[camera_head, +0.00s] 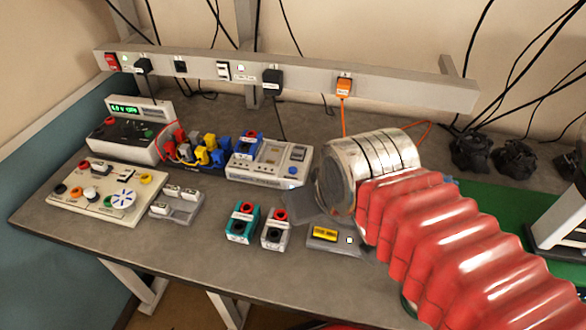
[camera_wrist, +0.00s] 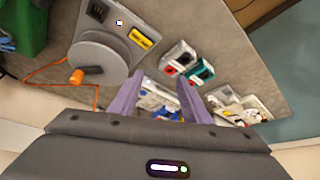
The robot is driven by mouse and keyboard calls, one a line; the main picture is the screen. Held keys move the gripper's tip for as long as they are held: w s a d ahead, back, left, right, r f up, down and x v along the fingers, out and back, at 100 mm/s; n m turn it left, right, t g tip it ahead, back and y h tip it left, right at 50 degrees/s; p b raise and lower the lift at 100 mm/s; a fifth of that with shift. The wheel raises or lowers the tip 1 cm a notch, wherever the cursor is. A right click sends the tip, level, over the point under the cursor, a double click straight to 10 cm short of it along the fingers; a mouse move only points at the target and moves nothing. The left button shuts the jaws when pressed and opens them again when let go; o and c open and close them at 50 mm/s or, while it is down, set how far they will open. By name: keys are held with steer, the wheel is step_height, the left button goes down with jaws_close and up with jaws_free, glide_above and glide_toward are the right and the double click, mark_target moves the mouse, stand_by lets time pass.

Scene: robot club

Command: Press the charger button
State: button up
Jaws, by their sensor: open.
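A grey-white box that looks like the charger (camera_head: 262,180) stands mid-table in the head view. A blue block with a red knob (camera_head: 247,145) sits in its left part, and a small blue button (camera_head: 293,170) shows at its right front. My silver wrist (camera_head: 372,165) is right of it; the fingers are mostly hidden in the head view. In the wrist view my gripper (camera_wrist: 160,86) is open and empty, its two purple-grey fingers apart. The charger (camera_wrist: 156,103) shows partly between and beyond them; I cannot make out its button there.
A teal block (camera_head: 241,226) and a white block (camera_head: 275,231) stand in front. A grey device with a yellow label (camera_head: 325,236) is beside my arm. A control panel (camera_head: 105,200) and a meter (camera_head: 130,130) stand left. The power rail (camera_head: 310,84) runs along the back.

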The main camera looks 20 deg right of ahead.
jaws_close()
stand_by(0.3)
stand_by(1.1)
